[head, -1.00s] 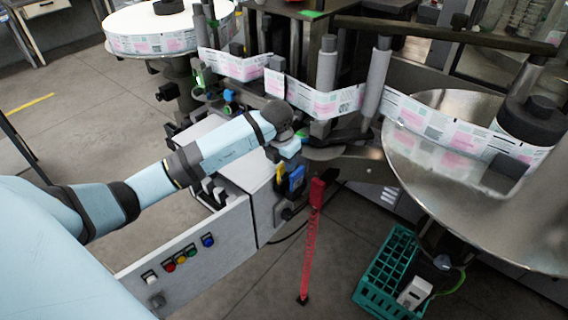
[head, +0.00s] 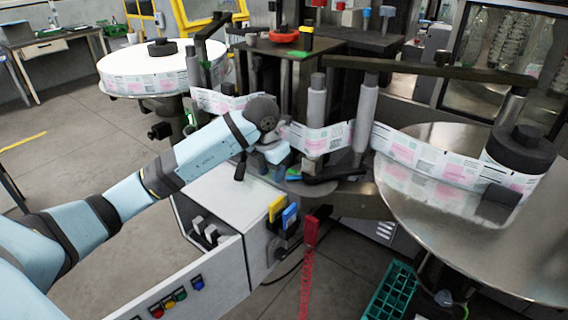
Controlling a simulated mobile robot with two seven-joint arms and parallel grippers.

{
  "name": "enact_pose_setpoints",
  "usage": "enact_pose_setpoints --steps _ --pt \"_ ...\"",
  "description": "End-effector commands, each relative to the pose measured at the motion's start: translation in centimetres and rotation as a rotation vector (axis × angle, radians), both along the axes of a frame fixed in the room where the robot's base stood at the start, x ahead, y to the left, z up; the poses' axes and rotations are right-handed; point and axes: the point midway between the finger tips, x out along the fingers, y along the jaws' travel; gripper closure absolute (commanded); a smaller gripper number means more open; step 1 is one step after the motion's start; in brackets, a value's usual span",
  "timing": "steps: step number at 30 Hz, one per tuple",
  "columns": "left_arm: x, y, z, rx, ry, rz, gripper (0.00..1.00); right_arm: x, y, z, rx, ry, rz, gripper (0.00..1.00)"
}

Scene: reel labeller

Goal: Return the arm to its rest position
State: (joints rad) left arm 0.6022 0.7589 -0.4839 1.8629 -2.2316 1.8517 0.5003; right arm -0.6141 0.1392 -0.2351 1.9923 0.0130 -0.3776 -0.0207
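My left arm comes in from the left, light blue with dark joint bands. Its wrist hangs over the front of the labelling machine, and my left gripper (head: 284,168) is below the wrist, beside the printed label web (head: 318,139) and its grey rollers. The fingers are small and partly hidden against the dark machine parts, so I cannot tell whether they are open or shut. I see nothing clearly held. My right arm and gripper are not in view.
A full label reel (head: 140,85) stands at the left back. A wide metal disc (head: 475,240) with a smaller reel is at the right. A red strap post (head: 310,235), a green crate (head: 391,290) and a white button cabinet (head: 205,275) are in front. Floor at left is clear.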

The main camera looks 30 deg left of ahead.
Motion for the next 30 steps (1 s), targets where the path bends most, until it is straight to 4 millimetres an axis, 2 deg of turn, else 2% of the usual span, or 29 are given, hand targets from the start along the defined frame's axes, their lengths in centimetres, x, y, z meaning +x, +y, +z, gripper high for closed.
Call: enact_pose_setpoints --steps 7,10,11,13,14,15,18,19,21,24,26,27,29,30 --pt "-0.1 -0.3 -0.2 -0.013 0.002 -0.007 0.62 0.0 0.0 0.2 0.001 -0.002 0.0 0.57" --pt "-0.6 -2.4 -1.5 -0.101 0.013 -0.05 0.62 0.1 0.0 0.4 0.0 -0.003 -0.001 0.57" --pt "-1.0 -3.5 -2.1 -0.15 0.017 -0.071 0.62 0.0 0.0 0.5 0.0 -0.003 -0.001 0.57" --pt "-2.2 -7.0 -3.6 -0.313 0.029 -0.128 0.62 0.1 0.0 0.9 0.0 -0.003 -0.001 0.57" --pt "-2.9 -8.9 -4.2 -0.404 0.035 -0.151 0.62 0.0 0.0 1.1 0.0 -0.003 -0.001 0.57" --pt "-4.1 -11.6 -4.8 -0.544 0.04 -0.175 0.62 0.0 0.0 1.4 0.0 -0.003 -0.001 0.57" --pt "-7.4 -18.2 -5.0 -0.962 0.048 -0.162 0.62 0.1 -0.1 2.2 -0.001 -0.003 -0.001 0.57" --pt "-8.1 -19.6 -4.6 -1.081 0.046 -0.134 0.62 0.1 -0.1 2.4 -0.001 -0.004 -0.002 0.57" --pt "-9.4 -21.9 -3.5 -1.331 0.037 -0.037 0.62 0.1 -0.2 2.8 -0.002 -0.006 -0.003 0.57" --pt "-10.3 -23.3 -2.3 -1.646 0.022 0.192 0.62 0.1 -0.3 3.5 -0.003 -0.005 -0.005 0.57" --pt "-10.6 -23.0 -2.2 -1.816 0.014 0.396 0.62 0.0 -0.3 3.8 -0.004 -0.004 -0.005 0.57" --pt "-10.7 -22.5 -2.5 -1.911 0.007 0.56 0.62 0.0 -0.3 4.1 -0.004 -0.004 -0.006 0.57" --pt "-11.0 -21.2 -3.8 -2.017 0.006 0.835 0.62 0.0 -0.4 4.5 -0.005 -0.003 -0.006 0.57" --pt "-11.4 -20.2 -5.4 -2.056 0.01 1.037 0.62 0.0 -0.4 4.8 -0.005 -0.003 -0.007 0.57"
